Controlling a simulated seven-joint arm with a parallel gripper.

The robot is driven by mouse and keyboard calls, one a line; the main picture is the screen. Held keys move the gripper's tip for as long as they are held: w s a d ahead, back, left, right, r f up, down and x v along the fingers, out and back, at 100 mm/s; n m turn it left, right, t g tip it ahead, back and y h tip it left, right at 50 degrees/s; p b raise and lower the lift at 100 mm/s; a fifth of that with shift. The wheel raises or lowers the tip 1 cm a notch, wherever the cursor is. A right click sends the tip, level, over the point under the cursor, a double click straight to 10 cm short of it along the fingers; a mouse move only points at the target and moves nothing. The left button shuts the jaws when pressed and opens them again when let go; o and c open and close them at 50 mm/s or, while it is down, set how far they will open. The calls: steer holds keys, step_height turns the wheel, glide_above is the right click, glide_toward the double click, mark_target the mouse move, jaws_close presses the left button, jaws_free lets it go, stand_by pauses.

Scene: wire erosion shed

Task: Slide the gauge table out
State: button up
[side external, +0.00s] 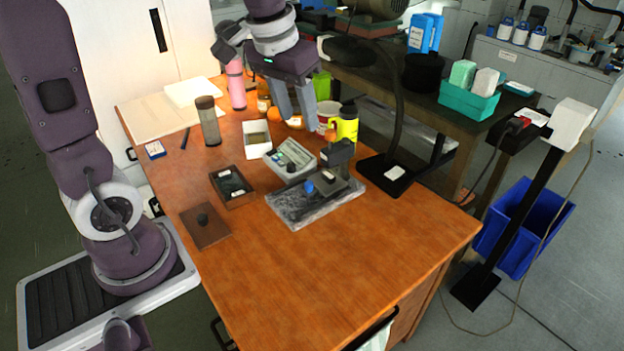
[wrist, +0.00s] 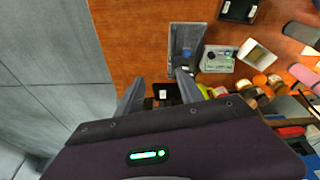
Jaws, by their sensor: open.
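A grey speckled slab (side external: 296,214) lies on the orange wooden table. It carries a dark block with an upright post (side external: 338,152) and a blue knob (side external: 309,187). This looks like the gauge table, though I cannot tell which part slides. The slab also shows in the wrist view (wrist: 178,45), beyond my fingertips. My gripper (side external: 296,117) is open and empty, high above the back of the table, apart from the slab. In the wrist view my two fingers (wrist: 159,92) are spread, with the labelled black lamp base seen between them.
The black lamp base (side external: 386,178) stands right of the slab. A grey-green instrument (side external: 290,160) sits close behind it, with a yellow bottle (side external: 347,126) further back. A brown box (side external: 232,187) and its knobbed lid (side external: 190,231) lie left. The table's front is clear.

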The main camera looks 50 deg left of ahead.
steer(key=w+a+f+n+g, duration=0.1)
steer(key=w+a+f, duration=0.3)
steer(key=w+f, duration=0.1)
steer(key=n+g, duration=0.2)
glide_above(309, 183)
step_height(309, 183, down, 18)
steer(key=shift+w+a+r, duration=0.1)
steer(key=shift+r, duration=0.05)
step_height(309, 183, down, 6)
steer(key=shift+f, duration=0.25)
jaws_close()
steer(key=shift+r, duration=0.1)
